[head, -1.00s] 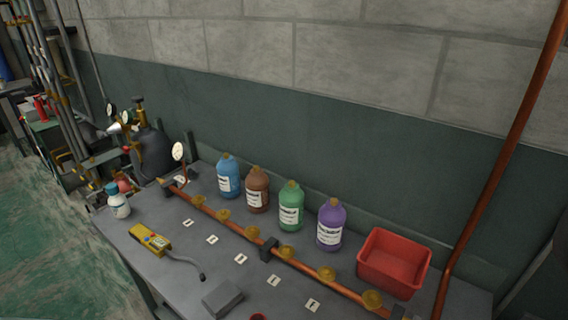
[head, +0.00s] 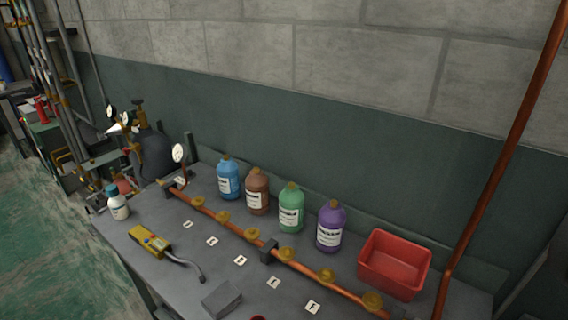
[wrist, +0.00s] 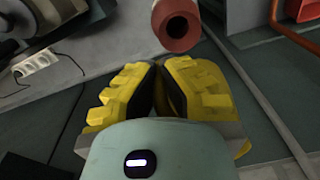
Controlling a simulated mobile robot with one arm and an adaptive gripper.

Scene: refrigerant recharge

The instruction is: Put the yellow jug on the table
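I cannot make out a yellow jug for certain in either view. The grey table (head: 190,275) stands against the wall in the head view. In the head view, blue (head: 228,179), brown (head: 256,191), green (head: 291,208) and purple (head: 330,227) jugs stand upright in a row along its back. My gripper (wrist: 160,72) shows only in the wrist view, its yellow-padded fingers close together. A narrow brownish-yellow strip shows between them, but I cannot tell whether it is a held thing.
A copper pipe with brass valves (head: 254,233) runs along the table. A red bin (head: 394,263) stands at the right, a yellow meter (head: 150,240) and a white bottle (head: 117,203) at the left. A red round-mouthed object (wrist: 176,25) is just ahead of my fingers.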

